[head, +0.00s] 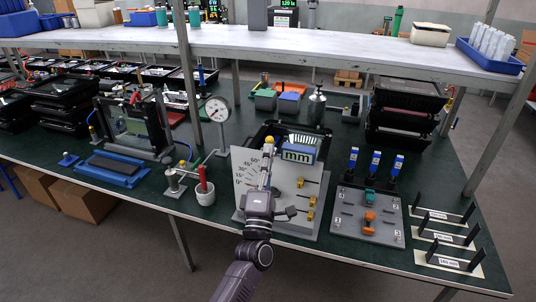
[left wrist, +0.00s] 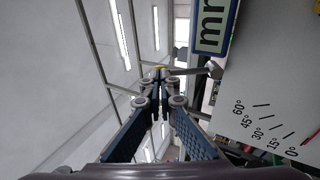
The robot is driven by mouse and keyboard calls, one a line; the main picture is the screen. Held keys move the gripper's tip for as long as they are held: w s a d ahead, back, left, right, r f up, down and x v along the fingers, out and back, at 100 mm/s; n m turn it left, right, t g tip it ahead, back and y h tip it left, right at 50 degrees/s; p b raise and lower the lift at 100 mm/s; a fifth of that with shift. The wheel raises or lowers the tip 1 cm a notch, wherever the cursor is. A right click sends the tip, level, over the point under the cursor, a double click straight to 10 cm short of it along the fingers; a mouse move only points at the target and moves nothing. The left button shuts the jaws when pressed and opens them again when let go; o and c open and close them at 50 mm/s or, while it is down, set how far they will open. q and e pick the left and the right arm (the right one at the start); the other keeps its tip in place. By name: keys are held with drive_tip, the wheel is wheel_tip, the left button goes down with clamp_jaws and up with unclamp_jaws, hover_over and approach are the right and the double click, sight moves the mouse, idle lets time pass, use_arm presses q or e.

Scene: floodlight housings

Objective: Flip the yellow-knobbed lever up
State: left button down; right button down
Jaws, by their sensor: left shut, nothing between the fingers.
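The grey panel (head: 246,166) with an angle scale from 0° to 60° stands at the front of the green bench. The lever's yellow knob (head: 269,141) shows at the panel's upper part, just above my left gripper (head: 267,163). In the left wrist view the shut, empty fingertips (left wrist: 160,82) are close to the yellow knob (left wrist: 159,67); I cannot tell whether they touch. A grey rod (left wrist: 190,71) runs from beside the knob toward the panel (left wrist: 268,90). My right gripper is not in view.
A blue-framed "mm" sign (head: 297,153) and several brass-coloured fittings (head: 311,202) are right of my gripper.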

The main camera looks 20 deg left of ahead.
use_arm(q)
drive_tip(key=shift+w+r, duration=0.15)
drive_tip(key=shift+r, duration=0.2)
drive_tip(key=shift+w+r+b, duration=0.55)
drive_tip(key=shift+w+b, duration=0.05)
drive_tip(key=shift+b, duration=0.05)
drive_tip(key=shift+d+b+x, duration=0.15)
drive_tip(key=shift+b+x, duration=0.25)
drive_tip(key=shift+x, duration=0.3)
drive_tip(key=shift+d+b+x, duration=0.15)
drive_tip(key=shift+b+x, duration=0.25)
drive_tip(key=shift+x, duration=0.3)
drive_tip(key=shift+r, duration=0.15)
